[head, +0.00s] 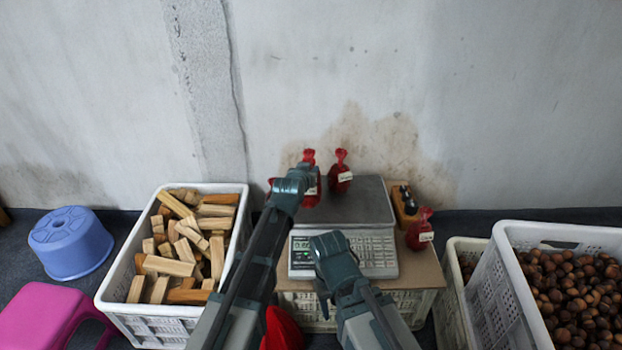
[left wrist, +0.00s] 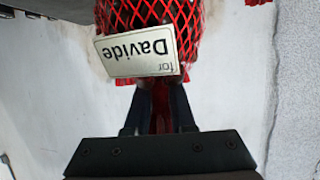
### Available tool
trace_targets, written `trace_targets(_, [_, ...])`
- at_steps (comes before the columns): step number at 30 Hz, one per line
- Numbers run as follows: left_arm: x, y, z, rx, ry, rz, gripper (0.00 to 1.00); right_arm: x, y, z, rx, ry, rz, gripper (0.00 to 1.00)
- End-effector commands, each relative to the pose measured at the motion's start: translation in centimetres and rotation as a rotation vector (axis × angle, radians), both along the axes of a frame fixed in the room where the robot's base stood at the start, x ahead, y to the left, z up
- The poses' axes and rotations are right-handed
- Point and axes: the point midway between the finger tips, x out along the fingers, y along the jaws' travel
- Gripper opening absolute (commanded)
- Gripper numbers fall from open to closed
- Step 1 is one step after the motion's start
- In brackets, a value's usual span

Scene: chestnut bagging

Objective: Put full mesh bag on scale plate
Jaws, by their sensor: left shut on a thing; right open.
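My left gripper (head: 307,170) is shut on the gathered neck of a red mesh bag (head: 311,198). In the left wrist view the bag (left wrist: 165,20) carries a white label reading "for Davide", upside down. In the head view the bag is at the left part of the grey scale plate (head: 365,205), partly hidden by my left arm; I cannot tell whether it touches the plate. Another tagged red bag (head: 340,176) stands at the plate's back. My right gripper (head: 327,248) is open, in front of the scale display, lower than the left.
A third red bag (head: 417,236) stands on the board (head: 421,268) right of the scale. A white crate (head: 160,312) of wood blocks is at left, a chestnut crate (head: 503,290) at right. A blue stool (head: 72,245) and pink stool (head: 45,318) stand far left.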

Motion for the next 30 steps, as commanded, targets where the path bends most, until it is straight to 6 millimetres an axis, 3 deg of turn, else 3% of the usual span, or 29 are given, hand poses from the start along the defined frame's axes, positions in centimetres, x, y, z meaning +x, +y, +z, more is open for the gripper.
trace_targets(2, [1.1, -0.2, -0.4, 0.000, -0.001, 0.000, 0.00, 0.0, 0.0, -0.5, 0.000, 0.000, -0.001, 0.50])
trace_targets(9, [0.7, -0.1, -3.7, 0.000, -0.001, 0.000, 0.00, 0.0, 0.0, -3.7, 0.000, -0.001, -0.007, 0.50])
trace_targets(22, [0.7, -0.1, -4.0, 0.000, -0.001, 0.000, 0.00, 0.0, 0.0, -4.0, 0.000, -0.002, -0.007, 0.50])
trace_targets(23, [0.7, -0.1, -4.0, 0.000, 0.000, 0.000, 0.24, 0.0, 0.0, -4.0, 0.000, -0.002, -0.007, 0.50])
trace_targets(24, [0.7, -0.1, -3.9, 0.000, 0.000, 0.000, 0.31, 0.0, 0.0, -3.9, 0.000, -0.002, -0.007, 0.50])
trace_targets(27, [0.7, -0.1, -3.9, 0.000, 0.000, 0.000, 0.49, 0.0, 0.0, -3.9, 0.000, -0.002, -0.007, 0.50])
trace_targets(30, [0.7, -0.1, -3.9, 0.000, 0.000, 0.000, 0.52, 0.0, 0.0, -3.9, 0.000, -0.002, -0.007, 0.50])
